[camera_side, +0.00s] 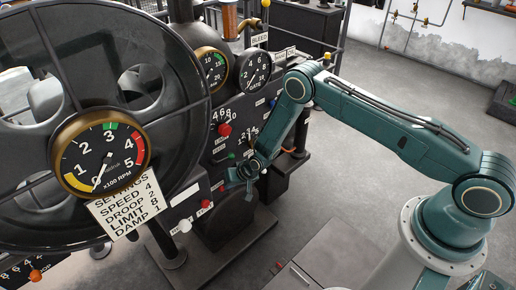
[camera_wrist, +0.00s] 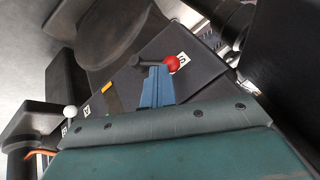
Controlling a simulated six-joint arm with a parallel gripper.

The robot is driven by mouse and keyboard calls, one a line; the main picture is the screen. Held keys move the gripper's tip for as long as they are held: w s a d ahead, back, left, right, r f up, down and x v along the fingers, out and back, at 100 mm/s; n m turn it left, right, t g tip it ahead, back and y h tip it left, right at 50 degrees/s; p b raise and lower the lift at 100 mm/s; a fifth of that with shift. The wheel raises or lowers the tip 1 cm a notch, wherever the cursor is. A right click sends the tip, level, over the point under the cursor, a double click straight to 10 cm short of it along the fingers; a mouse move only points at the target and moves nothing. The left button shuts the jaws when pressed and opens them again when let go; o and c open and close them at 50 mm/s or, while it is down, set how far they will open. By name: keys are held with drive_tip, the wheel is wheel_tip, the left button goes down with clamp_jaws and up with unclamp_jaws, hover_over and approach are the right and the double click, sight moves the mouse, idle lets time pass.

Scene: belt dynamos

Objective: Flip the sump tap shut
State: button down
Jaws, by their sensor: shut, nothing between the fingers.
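A short dark lever with a red ball end (camera_wrist: 172,63) shows in the wrist view on a dark panel, beside a white label that is mostly hidden. I take it for the sump tap, but the label cannot be read in full. The blue fingers of my gripper (camera_wrist: 156,72) are shut and empty, right at the lever's shaft; contact cannot be told. In the side view my gripper (camera_side: 232,184) is close in front of the machine's lower panel. A red knob (camera_side: 206,203) below and left of it may be the same lever's ball.
A white knob (camera_side: 185,225) sits lower left on the panel and also shows in the wrist view (camera_wrist: 70,112). Another red knob (camera_side: 224,130) is higher up. A large dark wheel (camera_side: 45,95) with a dial (camera_side: 102,152) stands at left. Open floor (camera_side: 330,200) lies at right.

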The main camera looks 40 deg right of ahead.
drive_tip(key=shift+a, duration=0.25)
drive_tip(key=shift+a+f, duration=0.75)
drive_tip(key=shift+a, duration=0.3)
drive_tip(key=shift+a+f, duration=0.75)
drive_tip(key=shift+a, duration=0.3)
drive_tip(key=s+a+r, duration=0.1)
drive_tip(key=s+r, duration=0.6)
drive_tip(key=r, duration=0.3)
drive_tip(key=shift+a+r, duration=0.3)
drive_tip(key=shift+a, duration=0.1)
drive_tip(key=shift+r, duration=0.1)
